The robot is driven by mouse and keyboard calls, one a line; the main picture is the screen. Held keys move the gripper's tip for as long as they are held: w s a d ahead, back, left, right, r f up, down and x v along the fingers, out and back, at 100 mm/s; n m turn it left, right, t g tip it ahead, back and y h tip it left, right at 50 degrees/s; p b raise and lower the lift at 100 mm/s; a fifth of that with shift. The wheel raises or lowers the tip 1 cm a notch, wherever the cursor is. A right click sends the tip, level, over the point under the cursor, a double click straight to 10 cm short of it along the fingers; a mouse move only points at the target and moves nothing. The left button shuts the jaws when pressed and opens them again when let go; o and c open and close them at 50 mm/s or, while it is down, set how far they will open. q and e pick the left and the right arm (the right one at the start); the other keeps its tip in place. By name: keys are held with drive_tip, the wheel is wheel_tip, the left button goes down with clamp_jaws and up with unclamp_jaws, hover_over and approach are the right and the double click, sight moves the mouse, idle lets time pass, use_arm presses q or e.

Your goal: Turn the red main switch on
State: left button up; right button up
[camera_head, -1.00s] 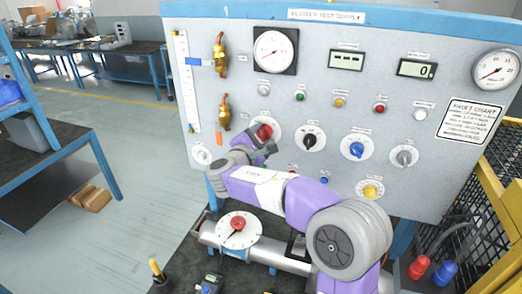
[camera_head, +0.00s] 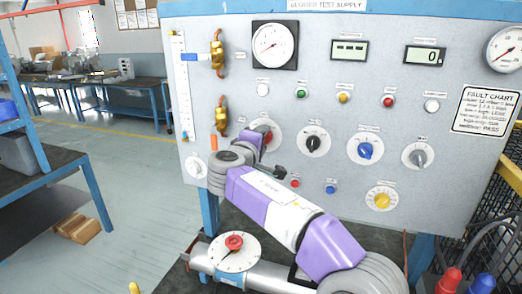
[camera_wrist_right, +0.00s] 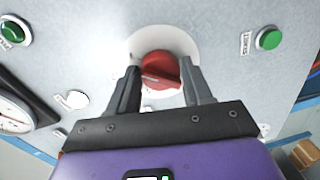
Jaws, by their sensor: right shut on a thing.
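The red main switch (camera_head: 266,129) is a round red knob on a white disc, at the left of the grey panel. In the head view my right gripper (camera_head: 262,141) is at this knob and partly covers it. In the right wrist view the red knob (camera_wrist_right: 161,72) sits between the two dark fingers of my right gripper (camera_wrist_right: 160,82), which is shut on it. The knob's bar lies nearly crosswise there, slightly tilted. My left gripper is not in view.
A black knob (camera_head: 313,141), a blue knob (camera_head: 366,149) and a grey knob (camera_head: 419,157) are right of the switch. Brass fittings (camera_head: 218,52) stand above left. A yellow fence edges the right side.

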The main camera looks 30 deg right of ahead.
drive_tip(key=shift+m+b, duration=0.5)
drive_tip(key=shift+m, duration=0.1)
drive_tip(key=shift+s, duration=0.1)
drive_tip(key=o, duration=1)
drive_tip(key=shift+o, duration=0.2)
drive_tip(key=v, duration=0.7)
drive_tip(key=shift+s+a, duration=0.2)
